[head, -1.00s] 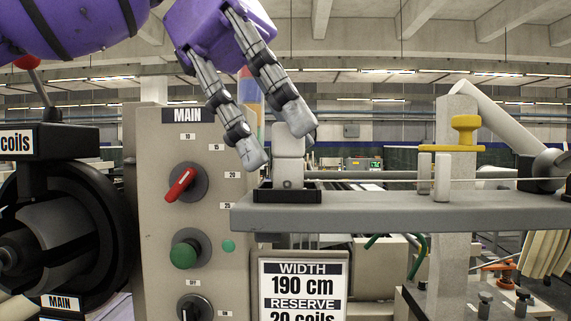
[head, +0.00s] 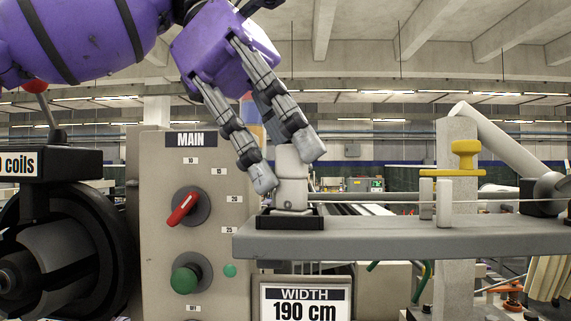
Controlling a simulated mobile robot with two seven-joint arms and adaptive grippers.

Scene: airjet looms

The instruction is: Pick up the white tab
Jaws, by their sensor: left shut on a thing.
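The white tab (head: 291,194) stands upright in a black square holder (head: 290,222) at the left end of a grey shelf. My left gripper (head: 287,162) comes down from the upper left and is shut on the white tab. One fingertip is at the tab's left side, the other at its upper right, partly covering its top. My right gripper is not in view.
A beige panel (head: 153,215) with a red switch (head: 182,210) and a green button (head: 186,281) stands left of the grey shelf (head: 400,238). On the shelf are two small white posts (head: 444,202) and a thin thread. A yellow knob (head: 466,155) is behind.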

